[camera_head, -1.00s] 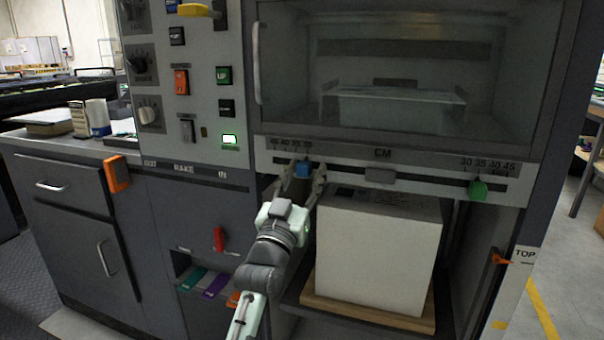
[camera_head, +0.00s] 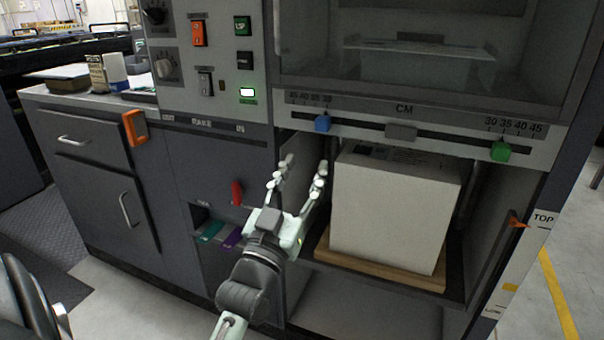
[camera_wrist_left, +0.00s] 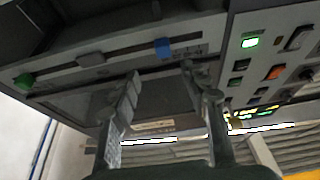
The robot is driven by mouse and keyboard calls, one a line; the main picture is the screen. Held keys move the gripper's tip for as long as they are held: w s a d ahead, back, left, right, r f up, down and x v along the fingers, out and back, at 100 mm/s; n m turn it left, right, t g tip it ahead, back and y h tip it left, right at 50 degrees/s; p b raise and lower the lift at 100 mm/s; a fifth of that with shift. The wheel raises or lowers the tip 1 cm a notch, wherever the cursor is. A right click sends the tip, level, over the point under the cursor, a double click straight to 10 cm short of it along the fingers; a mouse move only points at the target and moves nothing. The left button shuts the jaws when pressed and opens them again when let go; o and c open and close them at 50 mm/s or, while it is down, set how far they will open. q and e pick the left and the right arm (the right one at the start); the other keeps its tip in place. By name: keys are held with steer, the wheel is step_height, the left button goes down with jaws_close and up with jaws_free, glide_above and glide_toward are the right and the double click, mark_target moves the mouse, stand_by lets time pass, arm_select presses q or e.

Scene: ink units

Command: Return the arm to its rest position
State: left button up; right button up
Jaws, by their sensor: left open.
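My left gripper (camera_head: 298,180) is open and empty in the head view, in front of the machine and to the left of the white block. Its fingers point up toward the slider scale, below and apart from the blue slider (camera_head: 322,123). In the left wrist view the two open fingers (camera_wrist_left: 160,92) frame the machine front, with nothing between them. The blue slider (camera_wrist_left: 163,47) shows beyond the fingertips there. My right gripper is not in view.
A white block (camera_head: 392,213) sits on a wooden board (camera_head: 380,266) in the open bay. A green slider (camera_head: 500,151), grey slider (camera_head: 401,132), red lever (camera_head: 237,193) and orange handle (camera_head: 135,128) are on the front.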

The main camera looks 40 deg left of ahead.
arm_select(q)
steer(key=shift+s, duration=0.25)
steer(key=shift+f, duration=0.1)
steer(key=s+d+f+m+g+h, duration=0.1)
steer(key=d+f+m+g+h, duration=0.3)
steer(key=f, duration=1)
steer(key=d+f+n+g+h, duration=0.15)
steer(key=f+g, duration=0.45)
steer(key=f, duration=0.9)
steer(key=s+f+m+g+y, duration=0.1)
steer(key=s+f+g, duration=0.7)
steer(key=s+f, duration=0.9)
steer(key=shift+s+a+f+m+g+y, duration=0.2)
steer(key=shift+f+m+g+y, duration=0.15)
steer(key=shift+f+g+y, duration=0.15)
